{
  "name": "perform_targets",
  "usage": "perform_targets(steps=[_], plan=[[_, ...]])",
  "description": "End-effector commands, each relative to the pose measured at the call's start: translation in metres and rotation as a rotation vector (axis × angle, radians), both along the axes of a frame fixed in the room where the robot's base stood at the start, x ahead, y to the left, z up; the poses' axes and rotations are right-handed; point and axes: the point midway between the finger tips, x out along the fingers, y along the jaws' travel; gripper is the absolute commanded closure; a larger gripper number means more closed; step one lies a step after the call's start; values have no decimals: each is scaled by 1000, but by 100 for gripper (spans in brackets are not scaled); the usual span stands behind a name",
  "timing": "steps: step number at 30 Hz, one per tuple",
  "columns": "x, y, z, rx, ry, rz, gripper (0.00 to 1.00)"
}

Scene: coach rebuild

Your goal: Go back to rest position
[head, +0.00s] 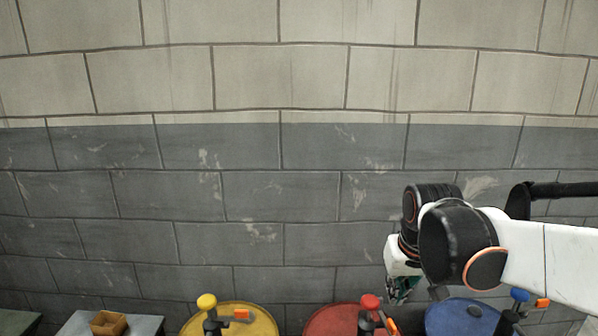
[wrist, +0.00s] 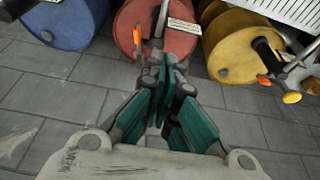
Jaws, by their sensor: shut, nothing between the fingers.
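My arm reaches in from the right side of the head view, with its wrist bent downward. My gripper (wrist: 165,62) shows in the wrist view with its teal-lined fingers together and nothing between them. It points toward the red drum and the grey tiled floor. In the head view only a small part of the gripper shows below the wrist, and its fingertips are not clear there.
A yellow drum (head: 262,322), a red drum (head: 325,322) and a blue drum (head: 445,318) stand along the block wall (head: 300,190), each with a tap-like fitting. A brown box (head: 109,323) sits on a grey-green surface (head: 148,327) at lower left. Tiled floor (wrist: 60,95) is clear.

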Motion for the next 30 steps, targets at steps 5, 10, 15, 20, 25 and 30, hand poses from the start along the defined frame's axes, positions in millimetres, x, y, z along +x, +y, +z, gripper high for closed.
perform_targets(steps=[5, 10, 15, 20, 25, 30], plan=[[-40, 0, -8, 0, -69, 0, 100], [-75, 0, -19, 0, -134, 0, 100], [-108, 0, -35, 0, -200, 0, 100], [-133, 0, -54, 0, -255, 0, 100], [-149, 0, -67, 0, -294, 0, 100], [-153, 0, -71, 0, -307, 0, 100]])
